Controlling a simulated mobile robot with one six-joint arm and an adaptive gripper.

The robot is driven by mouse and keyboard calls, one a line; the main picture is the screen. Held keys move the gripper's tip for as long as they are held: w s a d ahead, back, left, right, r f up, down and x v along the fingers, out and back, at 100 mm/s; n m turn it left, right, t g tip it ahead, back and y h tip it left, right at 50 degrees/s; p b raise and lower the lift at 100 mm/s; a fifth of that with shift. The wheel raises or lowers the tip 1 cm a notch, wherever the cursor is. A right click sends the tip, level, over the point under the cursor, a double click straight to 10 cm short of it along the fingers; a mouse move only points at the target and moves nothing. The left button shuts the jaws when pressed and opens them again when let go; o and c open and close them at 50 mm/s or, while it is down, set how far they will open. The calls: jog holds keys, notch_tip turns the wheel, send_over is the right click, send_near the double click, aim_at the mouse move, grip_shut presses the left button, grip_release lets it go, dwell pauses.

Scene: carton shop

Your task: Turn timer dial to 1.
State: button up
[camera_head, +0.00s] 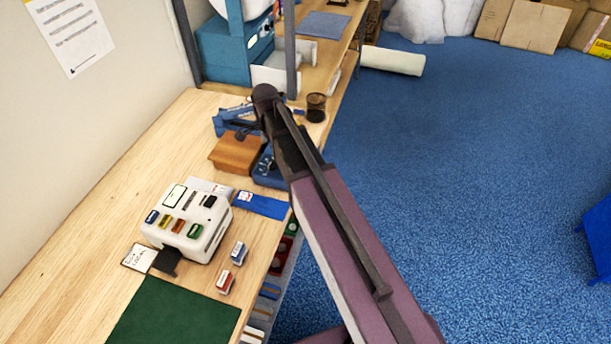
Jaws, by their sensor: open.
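I cannot make out a timer dial or its markings in the head view. A white boxy device (158,236) stands on the wooden bench, with a row of coloured buttons, a pale label and a small black part on top. I cannot tell whether any of these belongs to a timer. My arm (345,240) reaches from the lower right up to the bench's right edge and hides part of the bench there. I cannot pick out my gripper or its fingertips.
A wooden box (235,153), a blue tray (268,172) and a dark mesh cup (316,107) stand near my arm. Two small boxes (238,253) and a green mat (170,315) lie nearer. Open blue carpet (470,180) lies right.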

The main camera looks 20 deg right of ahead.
aim_at(272, 161)
jog(key=shift+r+p, duration=3.55)
jog(key=shift+r, duration=0.3)
jog(key=s+d+f+n+b, duration=0.3)
jog(key=s+n, duration=0.4)
jog(key=s, duration=0.1)
jog(key=s+d+f+n+b, duration=0.3)
jog(key=s+f+n+b, duration=0.1)
jog(key=s+n, duration=0.3)
jog(key=shift+s+d+f+b, duration=0.2)
jog(key=shift+s+f+b, duration=0.1)
jog(key=shift+s, duration=0.5)
